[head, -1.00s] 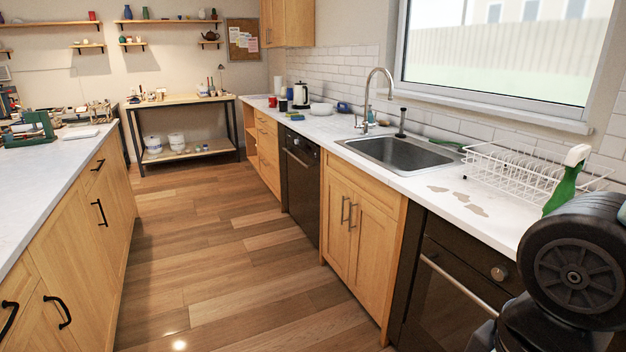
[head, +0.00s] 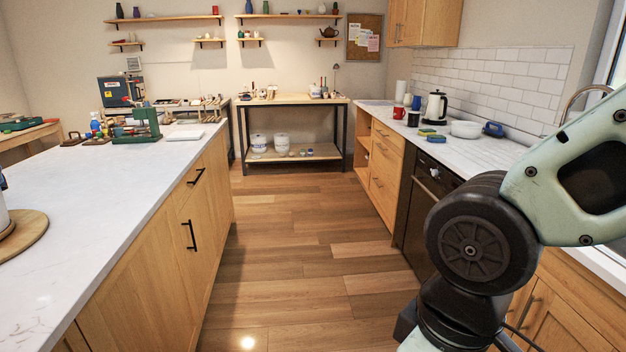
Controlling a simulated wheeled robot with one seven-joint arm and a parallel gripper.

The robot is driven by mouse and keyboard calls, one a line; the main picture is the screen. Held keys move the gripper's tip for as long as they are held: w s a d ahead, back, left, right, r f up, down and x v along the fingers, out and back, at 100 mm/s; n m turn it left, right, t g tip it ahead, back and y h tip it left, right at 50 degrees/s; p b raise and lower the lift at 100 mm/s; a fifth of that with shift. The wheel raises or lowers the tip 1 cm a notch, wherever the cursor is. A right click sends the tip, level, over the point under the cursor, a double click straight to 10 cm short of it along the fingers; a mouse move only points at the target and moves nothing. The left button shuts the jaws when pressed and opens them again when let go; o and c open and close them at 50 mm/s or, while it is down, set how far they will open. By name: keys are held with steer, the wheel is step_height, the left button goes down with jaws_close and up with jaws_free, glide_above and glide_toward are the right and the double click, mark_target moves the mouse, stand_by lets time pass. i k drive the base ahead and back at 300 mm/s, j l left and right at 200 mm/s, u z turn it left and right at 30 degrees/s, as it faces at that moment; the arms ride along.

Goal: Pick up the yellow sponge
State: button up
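A small yellow-green block (head: 427,132), which looks like the yellow sponge, lies on the right-hand counter near the kettle. It is small and far off, so its exact colours are hard to tell. A second small, darker green block (head: 436,139) lies right beside it, nearer to me. My arm shows large at the right of the head view, but its gripper end is outside the picture.
The left counter (head: 90,200) bounds the open wooden floor (head: 280,240). A workbench (head: 290,101) stands at the back.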

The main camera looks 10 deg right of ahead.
mark_target(424, 132)
steer(key=i+z, duration=0.25)
steer(key=i, duration=0.3)
steer(key=i+j+z, duration=0.25)
steer(key=i, duration=0.3)
steer(key=i+j+z, duration=0.25)
steer(key=i, duration=0.3)
steer(key=i+j+z, duration=0.25)
steer(key=i+j, duration=0.15)
steer(key=i, duration=0.1)
